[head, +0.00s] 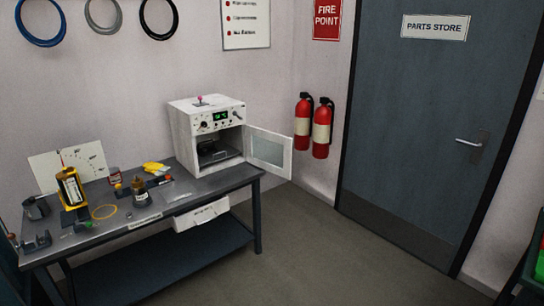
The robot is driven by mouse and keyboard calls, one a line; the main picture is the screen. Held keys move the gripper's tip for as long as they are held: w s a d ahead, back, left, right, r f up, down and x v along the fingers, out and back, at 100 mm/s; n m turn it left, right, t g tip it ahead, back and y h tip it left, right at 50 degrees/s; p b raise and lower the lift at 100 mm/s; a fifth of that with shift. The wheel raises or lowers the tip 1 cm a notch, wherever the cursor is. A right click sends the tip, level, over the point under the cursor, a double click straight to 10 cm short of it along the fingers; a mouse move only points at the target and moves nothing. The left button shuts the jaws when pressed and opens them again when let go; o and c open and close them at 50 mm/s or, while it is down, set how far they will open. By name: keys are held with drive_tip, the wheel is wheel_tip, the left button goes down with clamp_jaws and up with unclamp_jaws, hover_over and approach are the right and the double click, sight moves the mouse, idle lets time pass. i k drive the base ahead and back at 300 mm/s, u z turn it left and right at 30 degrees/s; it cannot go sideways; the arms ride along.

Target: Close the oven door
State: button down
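The dark chamber (216,150) is exposed, with a dark object inside that I cannot identify. My gripper is not in view.
The dark workbench (165,203) holds a yellow-and-black device (71,188), a small bottle (140,190) and yellow gloves (154,167). Two red extinguishers (321,130) hang on the wall right of the oven door. A closed grey door (430,120) is farther right. The floor (330,250) before the bench is clear.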

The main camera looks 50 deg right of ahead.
sight(287, 142)
drive_tip(key=u, duration=0.2)
drive_tip(key=k, duration=0.45)
drive_tip(key=z, duration=2.45)
drive_tip(key=i, duration=1.9)
drive_tip(key=z, duration=0.05)
